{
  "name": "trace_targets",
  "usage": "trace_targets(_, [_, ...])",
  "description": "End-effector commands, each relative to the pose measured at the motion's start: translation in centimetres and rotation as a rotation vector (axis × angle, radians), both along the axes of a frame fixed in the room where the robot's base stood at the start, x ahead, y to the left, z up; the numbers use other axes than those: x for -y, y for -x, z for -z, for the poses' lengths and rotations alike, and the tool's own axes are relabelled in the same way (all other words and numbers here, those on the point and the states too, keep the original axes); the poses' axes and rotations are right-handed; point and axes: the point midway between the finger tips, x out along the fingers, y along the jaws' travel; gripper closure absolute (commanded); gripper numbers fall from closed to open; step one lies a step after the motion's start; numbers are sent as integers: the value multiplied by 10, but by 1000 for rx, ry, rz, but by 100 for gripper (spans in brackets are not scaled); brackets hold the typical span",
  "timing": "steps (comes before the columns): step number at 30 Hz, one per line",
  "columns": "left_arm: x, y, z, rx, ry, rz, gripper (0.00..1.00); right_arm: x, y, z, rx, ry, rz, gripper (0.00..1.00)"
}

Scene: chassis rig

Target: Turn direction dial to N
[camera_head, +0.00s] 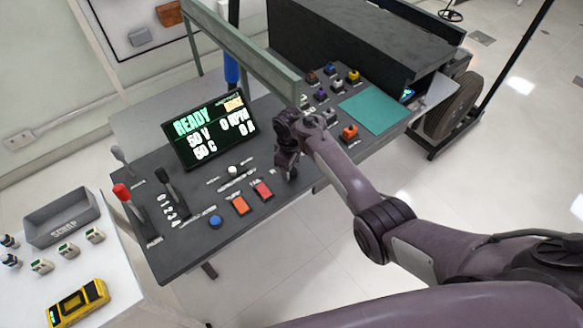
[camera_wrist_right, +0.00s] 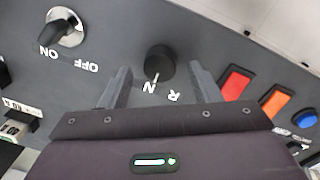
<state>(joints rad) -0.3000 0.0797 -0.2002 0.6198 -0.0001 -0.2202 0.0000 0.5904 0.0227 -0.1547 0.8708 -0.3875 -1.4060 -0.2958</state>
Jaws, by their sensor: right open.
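The direction dial (camera_wrist_right: 160,62) is a round black knob on the dark panel in the right wrist view. White letters N and R are printed beside it, and a short white line at its edge points toward the N. I cannot tell whether that line is on the knob or the panel. My right gripper (camera_wrist_right: 160,70) is open, one finger on each side of the dial, with visible gaps. In the head view my right gripper (camera_head: 287,172) points down over the console and hides the dial. My left gripper is not in view.
A red button (camera_wrist_right: 236,83), an orange button (camera_wrist_right: 273,101) and a blue button (camera_wrist_right: 305,117) lie right of the dial. An ON/OFF rotary switch (camera_wrist_right: 66,26) is at upper left. The READY screen (camera_head: 210,128) and a green rail (camera_head: 240,52) stand behind the gripper.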

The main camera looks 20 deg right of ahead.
Motion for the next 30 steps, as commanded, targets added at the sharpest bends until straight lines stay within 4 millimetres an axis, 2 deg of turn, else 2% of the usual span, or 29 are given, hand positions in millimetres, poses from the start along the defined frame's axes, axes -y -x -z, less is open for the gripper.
trace_targets(6, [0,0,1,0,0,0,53,-2,1,-38,3,-2,2,43])
trace_targets(12, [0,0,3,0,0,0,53,-2,3,-56,0,0,1,43])
trace_targets(30, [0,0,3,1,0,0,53,-1,5,-57,2,1,9,43])
